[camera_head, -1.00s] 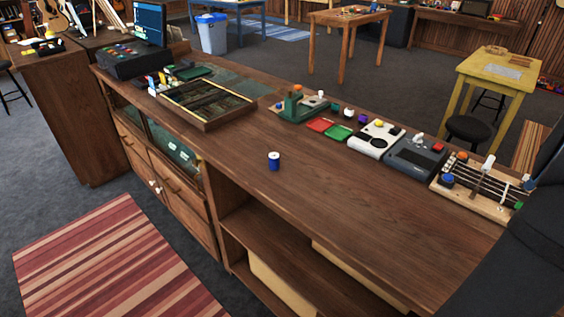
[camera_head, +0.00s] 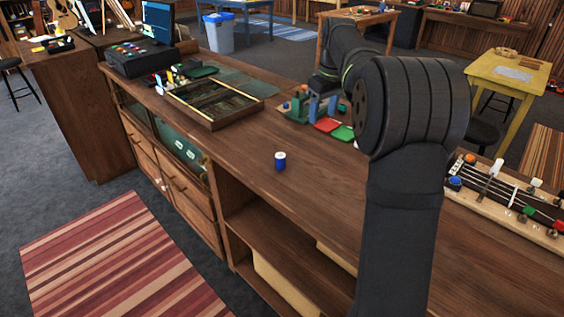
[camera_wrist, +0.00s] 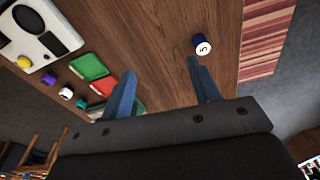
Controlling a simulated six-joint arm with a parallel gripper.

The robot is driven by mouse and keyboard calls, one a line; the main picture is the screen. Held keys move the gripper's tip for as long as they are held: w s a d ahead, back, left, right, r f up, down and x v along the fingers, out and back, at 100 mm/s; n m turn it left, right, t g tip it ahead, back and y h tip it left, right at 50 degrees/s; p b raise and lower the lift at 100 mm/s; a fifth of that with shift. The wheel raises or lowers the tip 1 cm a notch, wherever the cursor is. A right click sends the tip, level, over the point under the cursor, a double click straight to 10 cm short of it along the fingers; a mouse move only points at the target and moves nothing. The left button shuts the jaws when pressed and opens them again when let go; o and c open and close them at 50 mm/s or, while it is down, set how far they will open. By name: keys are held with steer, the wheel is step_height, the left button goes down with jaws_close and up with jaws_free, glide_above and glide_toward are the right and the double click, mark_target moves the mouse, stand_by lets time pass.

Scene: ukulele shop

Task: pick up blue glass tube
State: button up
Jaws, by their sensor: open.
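The blue glass tube (camera_head: 280,161) is a small dark blue cylinder with a white top, standing upright alone on the wooden counter near its front edge in the head view. It also shows in the wrist view (camera_wrist: 202,45), beyond the right fingertip, where its white end bears a dark mark. My gripper (camera_wrist: 158,80) has its two blue-grey fingers apart with nothing between them. In the head view its fingers (camera_head: 321,104) are partly visible above the counter, behind my arm, to the right of the tube and apart from it.
A divided wooden tray (camera_head: 212,101) lies to the left on the counter. Red (camera_head: 327,125) and green (camera_head: 342,133) trays lie right of the tube. A stringed board (camera_head: 515,205) is at the far right. The counter around the tube is clear.

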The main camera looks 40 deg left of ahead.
steer(key=s+a+n, duration=0.1)
steer(key=s+a, duration=0.6)
steer(key=s, duration=0.1)
glide_above(281, 156)
steer(key=f, duration=1.1)
steer(key=shift+s+d+f, duration=0.1)
steer(key=shift+s+f, duration=0.1)
steer(key=shift+s, duration=0.1)
steer(key=shift+w+a+f, duration=0.1)
steer(key=shift+w+f, duration=0.05)
steer(key=shift+f, duration=1.25)
steer(key=shift+w+a+f, duration=0.1)
steer(key=shift+w+f, duration=0.05)
steer(key=shift+f, duration=1.25)
steer(key=c, duration=1.1)
steer(key=shift+o, duration=0.2)
steer(key=shift+r, duration=0.1)
